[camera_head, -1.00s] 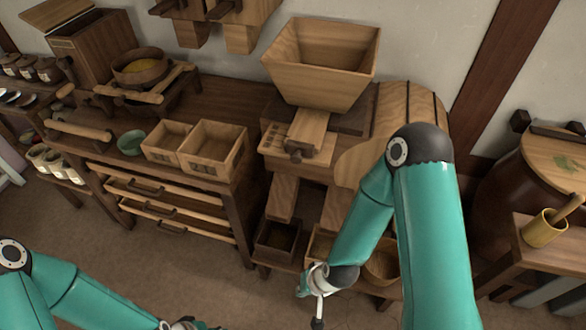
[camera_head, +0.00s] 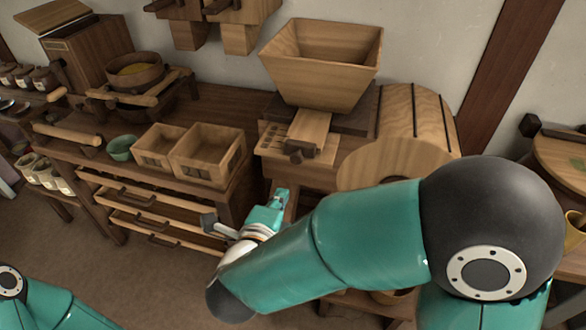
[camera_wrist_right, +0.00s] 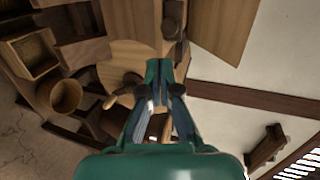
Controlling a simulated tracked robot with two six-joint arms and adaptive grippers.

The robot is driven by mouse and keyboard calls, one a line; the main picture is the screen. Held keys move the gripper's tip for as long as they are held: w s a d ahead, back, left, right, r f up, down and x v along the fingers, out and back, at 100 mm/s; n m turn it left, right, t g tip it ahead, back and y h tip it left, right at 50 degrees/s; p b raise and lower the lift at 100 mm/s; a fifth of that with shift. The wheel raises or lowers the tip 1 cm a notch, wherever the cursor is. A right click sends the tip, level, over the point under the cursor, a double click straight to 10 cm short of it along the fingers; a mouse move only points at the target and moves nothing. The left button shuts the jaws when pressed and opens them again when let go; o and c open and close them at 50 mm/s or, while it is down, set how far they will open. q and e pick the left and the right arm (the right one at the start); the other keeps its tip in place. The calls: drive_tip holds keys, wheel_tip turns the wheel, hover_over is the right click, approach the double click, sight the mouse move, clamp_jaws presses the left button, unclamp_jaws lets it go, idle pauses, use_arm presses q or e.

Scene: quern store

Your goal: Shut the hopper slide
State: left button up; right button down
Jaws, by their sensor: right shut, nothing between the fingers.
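The wooden hopper (camera_head: 318,70) stands on the mill housing in the head view. Its slide (camera_head: 309,130), a pale board with a dark knob (camera_head: 299,153) at its front end, sticks out from under the hopper towards me. My right gripper (camera_head: 281,197) is shut and empty, below and slightly left of the knob, apart from it. In the right wrist view, its closed fingertips (camera_wrist_right: 160,72) point towards the mill, with a dark knob-like part (camera_wrist_right: 173,20) beyond them. My left gripper is out of the head view; only part of that arm shows at lower left.
Two open wooden boxes (camera_head: 205,155) and a green bowl (camera_head: 121,148) sit on the bench left of the mill. Drawers (camera_head: 150,200) hang beneath. A round wooden housing (camera_head: 385,160) stands right of the slide. My right arm hides the mill's lower part.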

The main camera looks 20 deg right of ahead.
sight(298, 154)
drive_tip(key=x, duration=0.7)
drive_tip(key=r+p+x, duration=0.1)
drive_tip(key=x, duration=0.3)
drive_tip(key=shift+w+d, duration=0.2)
drive_tip(key=shift+w, duration=0.15)
drive_tip(key=w+d+b, duration=0.1)
drive_tip(key=w, duration=0.1)
drive_tip(key=w+d, duration=0.2)
drive_tip(key=shift+w+f+b, duration=0.1)
drive_tip(key=shift+f+b, duration=0.05)
drive_tip(key=shift+b, duration=0.2)
drive_tip(key=shift+w+d, duration=0.15)
drive_tip(key=shift+w, duration=0.15)
drive_tip(key=shift+r, duration=0.3)
drive_tip(key=shift+s, duration=0.1)
